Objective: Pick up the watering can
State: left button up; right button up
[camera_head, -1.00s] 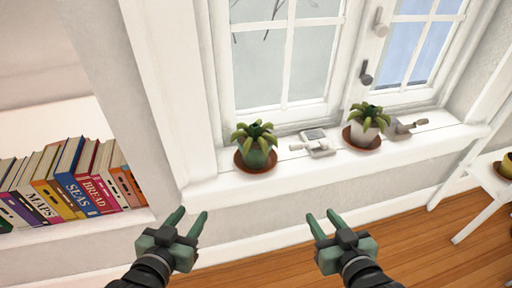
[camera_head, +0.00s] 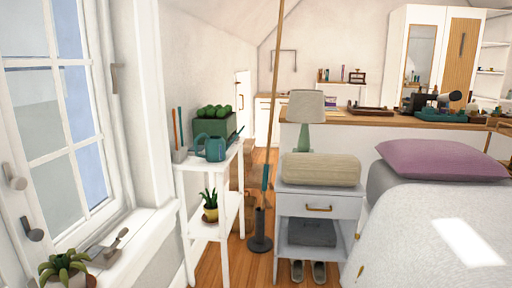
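A teal watering can (camera_head: 212,148) stands upright on the top shelf of a narrow white stand (camera_head: 205,167), right of the window. It is in front of a green box of round green plants (camera_head: 216,123). A grey holder with sticks (camera_head: 179,154) stands to its left on the same shelf. Neither of my grippers shows in the head view now, so I cannot see whether they are open or shut.
A potted plant (camera_head: 210,208) sits on the stand's lower shelf. A tall pole in a dark base (camera_head: 260,242) stands right of it, beside a nightstand (camera_head: 305,205) and bed (camera_head: 440,222). A plant (camera_head: 65,266) sits on the windowsill at left. A strip of wood floor (camera_head: 225,268) shows.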

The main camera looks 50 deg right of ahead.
aim_at(215, 148)
jog(key=z, duration=1.45)
jog(key=i, duration=0.35)
